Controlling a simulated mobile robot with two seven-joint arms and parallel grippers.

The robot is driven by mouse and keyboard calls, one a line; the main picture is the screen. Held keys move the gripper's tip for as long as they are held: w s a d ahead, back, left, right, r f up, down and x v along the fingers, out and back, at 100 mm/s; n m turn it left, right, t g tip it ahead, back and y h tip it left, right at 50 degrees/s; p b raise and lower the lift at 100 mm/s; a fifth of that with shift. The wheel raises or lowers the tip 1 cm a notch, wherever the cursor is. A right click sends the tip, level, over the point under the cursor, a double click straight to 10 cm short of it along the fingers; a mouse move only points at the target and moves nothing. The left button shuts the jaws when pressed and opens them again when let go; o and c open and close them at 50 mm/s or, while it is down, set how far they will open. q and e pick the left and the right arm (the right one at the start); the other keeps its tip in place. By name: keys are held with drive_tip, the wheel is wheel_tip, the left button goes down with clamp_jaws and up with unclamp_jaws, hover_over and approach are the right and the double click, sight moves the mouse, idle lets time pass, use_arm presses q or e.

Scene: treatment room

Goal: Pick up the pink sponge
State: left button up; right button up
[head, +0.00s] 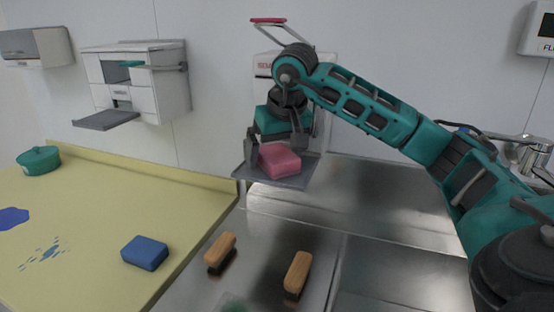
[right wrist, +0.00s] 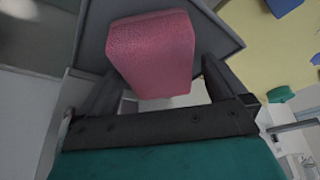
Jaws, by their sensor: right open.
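The pink sponge (head: 279,160) is a block lying on the grey drip tray (head: 246,175) of a wall dispenser. My right gripper (head: 275,148) is open, with one finger on each side of the sponge. In the right wrist view, the sponge (right wrist: 152,52) reaches in between the fingers of the right gripper (right wrist: 160,78). A gap shows on the right side; whether the left finger touches the sponge I cannot tell. My left gripper is not in view.
A blue sponge (head: 145,253), a green pot (head: 39,160) and a blue spill (head: 12,218) are on the yellow counter (head: 120,205). Two wooden brushes (head: 220,248) (head: 298,271) lie on the steel surface. Another dispenser (head: 137,82) hangs on the wall at left.

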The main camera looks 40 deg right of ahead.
drive_tip(key=shift+c, duration=0.5)
drive_tip(key=c, duration=1)
drive_tip(key=shift+c, duration=0.2)
drive_tip(key=shift+r, duration=0.1)
drive_tip(key=shift+r, duration=0.55)
drive_tip(key=shift+s+a, duration=0.1)
drive_tip(key=shift+s, duration=0.25)
drive_tip(key=s+a+b, duration=0.2)
drive_tip(key=s, duration=0.6)
drive_tip(key=s+a+b, duration=0.2)
drive_tip(key=s+a, duration=0.1)
drive_tip(key=s, duration=0.5)
drive_tip(key=shift+s+a, duration=0.15)
drive_tip(key=shift+s, duration=0.1)
